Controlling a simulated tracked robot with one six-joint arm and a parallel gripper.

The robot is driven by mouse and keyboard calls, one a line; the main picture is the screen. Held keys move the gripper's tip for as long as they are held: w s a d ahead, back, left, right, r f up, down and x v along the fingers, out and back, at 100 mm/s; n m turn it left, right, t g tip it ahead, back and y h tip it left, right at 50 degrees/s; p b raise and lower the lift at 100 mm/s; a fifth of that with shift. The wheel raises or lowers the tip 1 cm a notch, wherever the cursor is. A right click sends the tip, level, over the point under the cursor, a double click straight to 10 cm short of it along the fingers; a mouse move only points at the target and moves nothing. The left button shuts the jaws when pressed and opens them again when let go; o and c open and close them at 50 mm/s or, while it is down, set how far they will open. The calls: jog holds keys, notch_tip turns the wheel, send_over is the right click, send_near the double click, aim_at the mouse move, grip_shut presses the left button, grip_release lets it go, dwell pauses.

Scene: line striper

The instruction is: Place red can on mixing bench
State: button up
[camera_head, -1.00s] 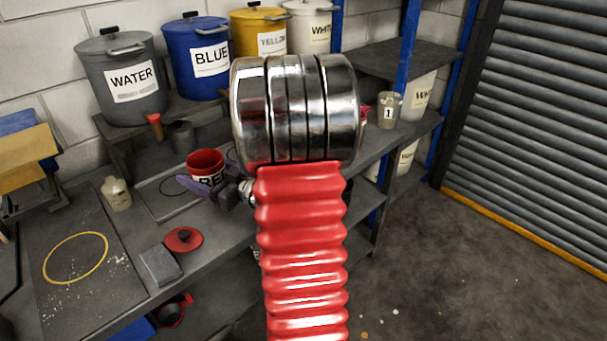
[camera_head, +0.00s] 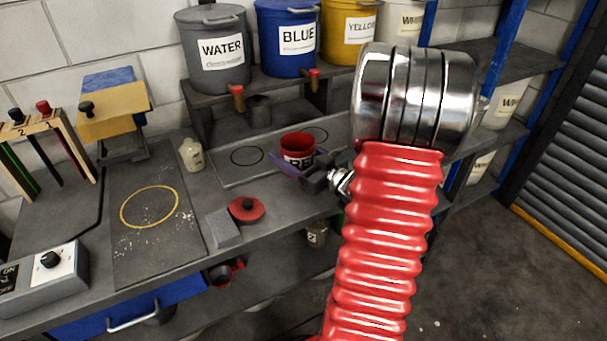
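The red can (camera_head: 298,144) is open-topped, upright and has a white label reading RED, partly covered. My gripper (camera_head: 299,160) has purple fingers on both sides of the can and appears shut on it. The can looks to be just above or at the dark bench surface; I cannot tell whether it touches. The grey mixing bench (camera_head: 190,250) runs across the picture, with a mat bearing two dark ring outlines (camera_head: 247,156) behind the can and a yellow ring (camera_head: 149,207) at left. My red arm hides part of the bench at right.
A red lid (camera_head: 246,209) and a grey block (camera_head: 223,228) lie near the front edge. A small bottle (camera_head: 190,154) stands left of the mat. WATER (camera_head: 212,50) and BLUE (camera_head: 287,38) buckets stand on the rear shelf. A switch box (camera_head: 45,280) is at front left.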

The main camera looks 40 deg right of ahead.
jog(key=shift+f, duration=2.15)
jog(key=shift+f, duration=2.1)
jog(key=shift+f, duration=0.15)
jog(key=o, duration=1.6)
